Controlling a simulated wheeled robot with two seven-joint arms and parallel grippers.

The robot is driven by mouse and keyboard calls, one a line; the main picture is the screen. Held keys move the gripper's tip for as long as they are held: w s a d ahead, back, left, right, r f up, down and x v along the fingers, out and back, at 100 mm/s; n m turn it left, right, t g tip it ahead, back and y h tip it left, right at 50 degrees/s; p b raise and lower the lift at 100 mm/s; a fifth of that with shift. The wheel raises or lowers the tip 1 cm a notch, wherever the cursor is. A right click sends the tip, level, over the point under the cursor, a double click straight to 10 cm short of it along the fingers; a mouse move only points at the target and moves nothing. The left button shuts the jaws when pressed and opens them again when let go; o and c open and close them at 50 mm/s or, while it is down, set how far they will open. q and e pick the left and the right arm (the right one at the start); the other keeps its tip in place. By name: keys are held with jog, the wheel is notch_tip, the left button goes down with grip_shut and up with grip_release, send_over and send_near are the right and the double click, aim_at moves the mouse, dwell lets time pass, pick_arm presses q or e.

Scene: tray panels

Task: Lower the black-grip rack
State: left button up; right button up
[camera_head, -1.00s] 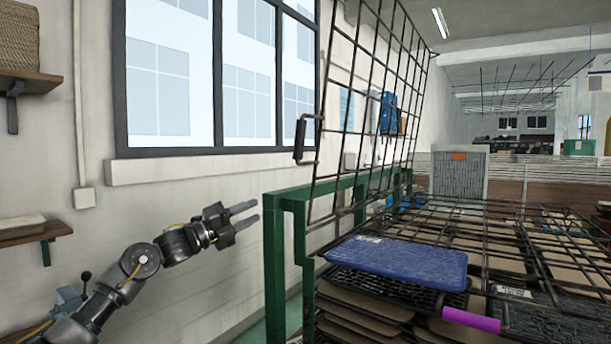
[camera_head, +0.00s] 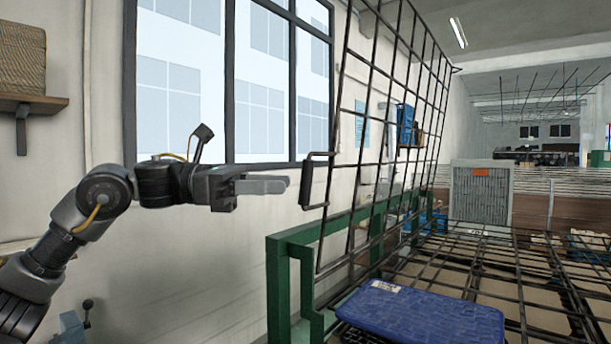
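The black-grip rack (camera_head: 345,139) is a dark wire grid standing raised and steeply tilted above the green frame (camera_head: 276,290). Its black grip (camera_head: 307,182) sticks out at its left edge. My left gripper (camera_head: 287,185) is level with the grip, just to its left, with a small gap in the picture and nothing seen held. Its fingers point right and overlap in this view, so their opening is hidden. My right gripper is out of view.
A second wire rack (camera_head: 470,262) lies flat at right over brown panels. A blue tray panel (camera_head: 425,315) lies at the near end. A window (camera_head: 232,80) and pale wall are behind my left arm. A wooden shelf (camera_head: 30,103) is at far left.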

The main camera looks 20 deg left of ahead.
aim_at(306, 203)
pick_arm(q)
jog(key=shift+p+x, duration=0.95)
jog(key=shift+x, duration=1.95)
jog(key=shift+c, duration=0.4)
grip_shut()
